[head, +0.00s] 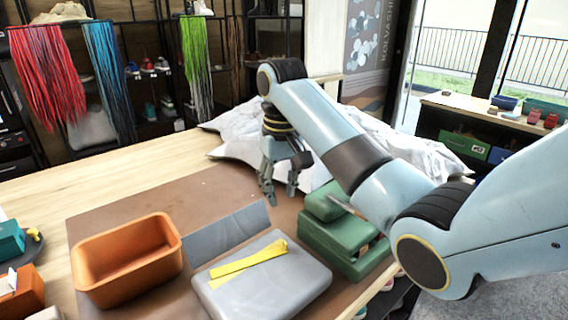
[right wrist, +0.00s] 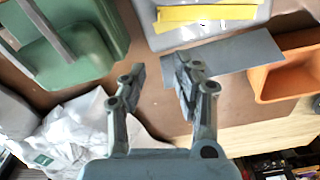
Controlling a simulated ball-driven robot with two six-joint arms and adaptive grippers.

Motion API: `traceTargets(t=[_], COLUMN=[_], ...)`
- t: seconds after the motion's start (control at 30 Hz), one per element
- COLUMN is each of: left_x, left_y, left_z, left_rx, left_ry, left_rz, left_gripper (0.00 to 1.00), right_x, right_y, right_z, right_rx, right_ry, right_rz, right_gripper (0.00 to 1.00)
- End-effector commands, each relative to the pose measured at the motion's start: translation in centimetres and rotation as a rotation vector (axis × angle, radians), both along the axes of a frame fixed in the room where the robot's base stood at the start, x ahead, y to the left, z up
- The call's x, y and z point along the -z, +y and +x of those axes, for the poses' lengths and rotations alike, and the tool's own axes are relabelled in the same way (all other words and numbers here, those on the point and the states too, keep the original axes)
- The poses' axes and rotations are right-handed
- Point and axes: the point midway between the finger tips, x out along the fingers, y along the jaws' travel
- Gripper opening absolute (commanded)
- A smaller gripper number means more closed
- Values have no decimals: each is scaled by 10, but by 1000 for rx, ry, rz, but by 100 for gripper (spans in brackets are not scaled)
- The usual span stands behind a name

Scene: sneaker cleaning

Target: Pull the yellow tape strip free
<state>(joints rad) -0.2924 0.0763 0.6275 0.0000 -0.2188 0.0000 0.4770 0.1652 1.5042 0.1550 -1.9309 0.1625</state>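The yellow tape strip (head: 247,264) lies across the top of a grey rounded block (head: 290,290) at the front of the table. It shows as two overlapping bands that meet at the right end. My right gripper (head: 279,194) hangs above the brown mat, behind the grey block and apart from the strip. Its fingers (right wrist: 160,75) are spread with nothing between them. My left gripper is in neither view.
An orange bin (head: 125,256) stands left of the grey block. A flat grey plate (head: 227,230) lies behind the block. A green case (head: 345,240) stands to the right, under my right arm. Crumpled white material (head: 235,150) lies at the back. The brown mat (head: 150,195) has free room at back left.

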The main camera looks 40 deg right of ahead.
Motion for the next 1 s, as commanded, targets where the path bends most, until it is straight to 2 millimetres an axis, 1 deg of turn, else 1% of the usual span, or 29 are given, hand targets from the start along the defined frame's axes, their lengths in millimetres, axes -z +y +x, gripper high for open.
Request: traceTargets(t=[0.03,0.13,0.27,0.4,0.5,0.57,0.6,0.73,0.83,1.0], left_x=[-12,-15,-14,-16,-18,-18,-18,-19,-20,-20], left_y=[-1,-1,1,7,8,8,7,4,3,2], left_z=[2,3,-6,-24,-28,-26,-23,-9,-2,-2], left_rx=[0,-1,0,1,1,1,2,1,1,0], left_ry=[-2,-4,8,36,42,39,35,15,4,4], left_rz=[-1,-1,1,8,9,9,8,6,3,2], left_gripper=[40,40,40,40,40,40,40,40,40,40], right_x=[-1,11,25,50,70,81,88,107,116,121], right_y=[3,4,4,4,5,4,4,4,4,4], right_z=[-11,-22,-23,-24,-24,-24,-24,-23,-23,-23], right_rx=[-5,-8,-9,-10,-9,-9,-9,-10,-10,-11], right_ry=[20,48,54,57,56,55,55,54,52,51], right_rz=[2,5,6,7,6,6,6,5,5,4], right_gripper=[31,31,31,31,31,31,31,31,31,31])
